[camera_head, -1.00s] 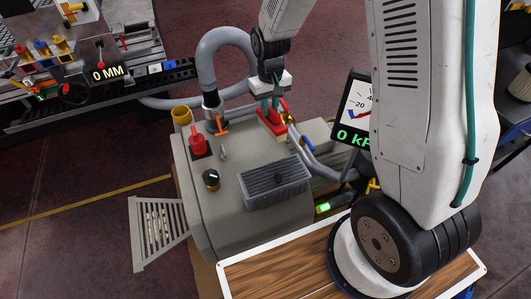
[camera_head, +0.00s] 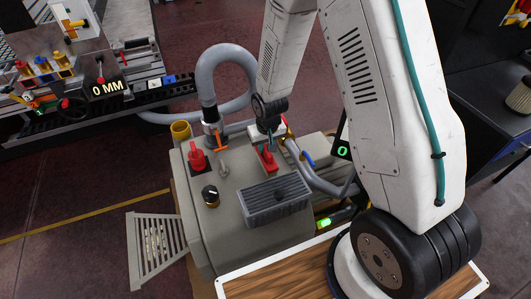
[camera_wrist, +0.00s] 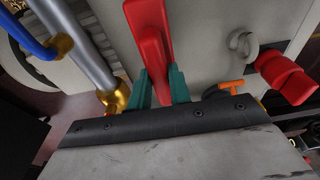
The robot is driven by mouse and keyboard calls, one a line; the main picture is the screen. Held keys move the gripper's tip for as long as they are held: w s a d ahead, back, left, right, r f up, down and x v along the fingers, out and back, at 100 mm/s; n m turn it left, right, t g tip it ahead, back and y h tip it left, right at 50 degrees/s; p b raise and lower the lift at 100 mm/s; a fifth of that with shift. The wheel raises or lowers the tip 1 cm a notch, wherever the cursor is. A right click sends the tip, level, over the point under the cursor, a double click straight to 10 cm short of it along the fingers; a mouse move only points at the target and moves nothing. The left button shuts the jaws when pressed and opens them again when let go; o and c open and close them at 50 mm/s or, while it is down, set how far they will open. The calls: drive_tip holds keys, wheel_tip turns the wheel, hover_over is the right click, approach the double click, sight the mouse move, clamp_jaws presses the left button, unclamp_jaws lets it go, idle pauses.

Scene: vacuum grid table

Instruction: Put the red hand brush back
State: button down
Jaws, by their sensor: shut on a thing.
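The red hand brush (camera_head: 266,160) is over the top of the grey machine housing (camera_head: 228,228), behind the dark ribbed box. My gripper (camera_head: 268,145) is above the brush and partly hidden by my own wrist. In the wrist view the green fingers of my gripper (camera_wrist: 160,86) are closed on the red brush (camera_wrist: 150,35), which extends away from them over the pale housing. I cannot tell whether the brush touches the housing.
A dark ribbed box (camera_head: 275,200) stands in front of the brush. A red knob (camera_head: 196,156), an orange-handled valve (camera_head: 220,140) and a small grey hook (camera_head: 224,168) are to the left. A blue-handled valve (camera_head: 307,158) and hoses are close on the right.

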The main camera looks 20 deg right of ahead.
drive_tip(key=shift+f, duration=1.6)
drive_tip(key=shift+f, duration=0.15)
drive_tip(key=c, duration=1.3)
unclamp_jaws()
